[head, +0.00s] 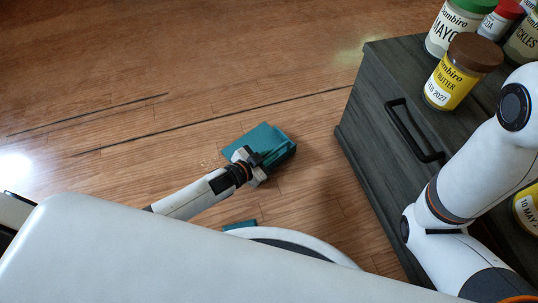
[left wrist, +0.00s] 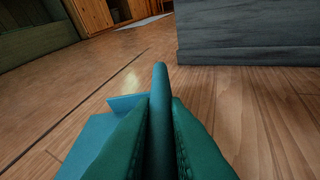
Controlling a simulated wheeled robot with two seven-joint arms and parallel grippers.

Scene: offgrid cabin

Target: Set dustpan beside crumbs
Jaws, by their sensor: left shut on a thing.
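The teal dustpan (head: 262,138) is low over or on the wooden floor; I cannot tell whether it touches. My left gripper (head: 274,157) is shut on its handle. In the left wrist view the handle (left wrist: 160,82) stands between the green fingers of the left gripper (left wrist: 160,105), with the flat pan (left wrist: 88,143) to the left. Faint pale crumbs (head: 208,163) lie on the floor just left of the dustpan. They do not show in the left wrist view. My right arm is at the right of the head view, its gripper out of sight.
A dark grey drawer cabinet (head: 375,105) stands right of the dustpan, with jars on top, including a yellow butter jar (head: 458,75). Another teal piece (head: 240,225) shows partly behind my base. Floor (head: 150,60) beyond and left is clear.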

